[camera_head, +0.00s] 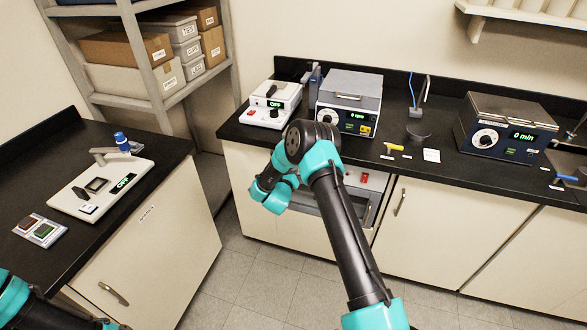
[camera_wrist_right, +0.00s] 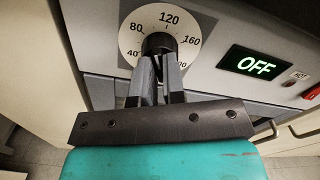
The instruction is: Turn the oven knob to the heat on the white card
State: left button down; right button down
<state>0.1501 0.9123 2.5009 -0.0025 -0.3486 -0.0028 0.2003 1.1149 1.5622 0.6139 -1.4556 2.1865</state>
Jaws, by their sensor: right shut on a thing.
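The oven (camera_head: 365,195) is built in under the counter, partly hidden behind my right arm in the head view. In the right wrist view its round white dial (camera_wrist_right: 133,37) shows 40, 80, 120, 160 and part of a higher mark. The black knob (camera_wrist_right: 158,43) sits at the dial's centre. My right gripper (camera_wrist_right: 160,65) is shut on the knob; no pointer mark is visible. The oven display (camera_wrist_right: 256,65) reads OFF. A small white card (camera_head: 431,155) lies on the counter, its print too small to read.
A red switch (camera_wrist_right: 313,90) sits right of the display. Above the oven, the counter holds a centrifuge-like unit (camera_head: 350,88), a white hotplate-like unit (camera_head: 270,103) and a timer unit (camera_head: 505,125). A side bench (camera_head: 25,200) stands at left. Floor is free between.

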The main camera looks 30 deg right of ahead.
jog(key=m, duration=0.5)
jog(key=c, duration=1.2)
grip_release()
jog(key=v, duration=0.8)
jog(key=v, duration=1.7)
jog(key=shift+s, duration=0.2)
jog(key=shift+a, duration=0.15)
